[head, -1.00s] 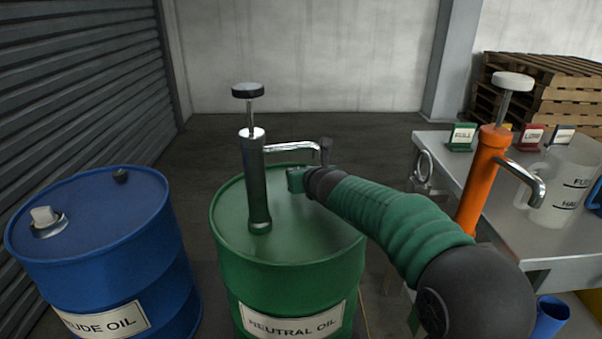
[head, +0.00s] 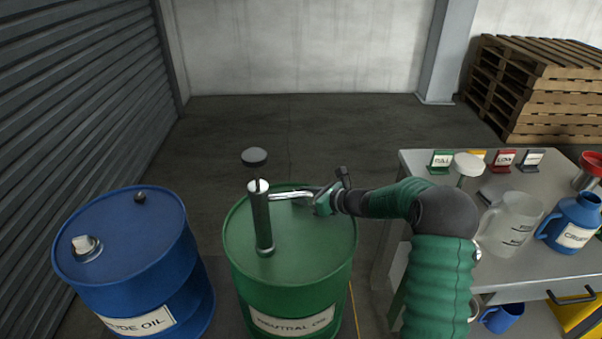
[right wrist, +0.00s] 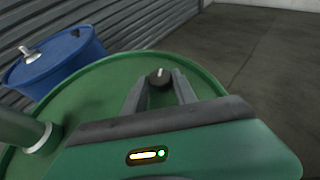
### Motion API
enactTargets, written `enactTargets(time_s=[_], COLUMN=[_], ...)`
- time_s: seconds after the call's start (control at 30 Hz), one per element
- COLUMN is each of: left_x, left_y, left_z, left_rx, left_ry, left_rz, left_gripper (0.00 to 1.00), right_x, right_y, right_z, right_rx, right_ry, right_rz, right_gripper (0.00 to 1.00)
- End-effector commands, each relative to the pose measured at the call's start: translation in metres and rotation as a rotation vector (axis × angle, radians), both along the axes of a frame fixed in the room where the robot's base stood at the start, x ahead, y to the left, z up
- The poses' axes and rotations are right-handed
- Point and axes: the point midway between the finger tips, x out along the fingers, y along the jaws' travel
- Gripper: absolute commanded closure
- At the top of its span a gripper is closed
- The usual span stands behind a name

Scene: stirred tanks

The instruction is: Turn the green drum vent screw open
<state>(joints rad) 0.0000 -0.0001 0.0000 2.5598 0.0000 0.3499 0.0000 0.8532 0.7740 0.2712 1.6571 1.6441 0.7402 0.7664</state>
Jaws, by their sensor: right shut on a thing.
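The green drum (head: 300,240), labelled neutral oil, stands upright in the middle of the head view. Its vent screw (right wrist: 160,76) is a small dark knob with a light mark on top, near the drum's rim in the right wrist view. My right gripper (right wrist: 160,84) is shut on the vent screw, one finger on each side. In the head view the right gripper (head: 312,200) is over the drum top, behind the pump spout, and the screw is hidden there. My left gripper is in neither view.
A dark green hand pump (head: 262,222) stands on the drum, its chrome spout (head: 290,196) close to my gripper. A blue drum (head: 125,255) stands left. A table (head: 535,262) with a jug (head: 510,222) and blue canister (head: 572,225) is right. Pallets (head: 540,90) stand behind.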

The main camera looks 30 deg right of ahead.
Motion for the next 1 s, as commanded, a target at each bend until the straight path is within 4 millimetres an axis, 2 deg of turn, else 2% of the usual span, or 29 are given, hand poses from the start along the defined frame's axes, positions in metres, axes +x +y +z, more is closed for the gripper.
enactTargets(time_s=[0.03, 0.13, 0.27, 0.6, 1.0], left_x=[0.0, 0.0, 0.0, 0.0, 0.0], left_y=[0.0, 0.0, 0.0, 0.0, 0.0], left_z=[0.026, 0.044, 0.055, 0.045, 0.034], left_rx=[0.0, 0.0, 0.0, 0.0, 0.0], left_ry=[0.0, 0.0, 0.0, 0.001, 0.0], left_rz=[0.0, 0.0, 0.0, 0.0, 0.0], left_gripper=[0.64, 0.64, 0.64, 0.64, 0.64], right_x=[0.0, 0.002, 0.003, 0.007, 0.009], right_y=[-0.003, -0.005, -0.008, -0.011, -0.013], right_z=[0.011, 0.008, 0.004, -0.004, -0.002], right_rx=[0.004, 0.002, 0.0, -0.003, -0.002], right_ry=[0.002, 0.001, -0.001, -0.001, -0.002], right_rz=[0.042, 0.136, 0.26, 0.475, 0.58], right_gripper=[1.0, 1.0, 1.0, 1.0, 1.0])
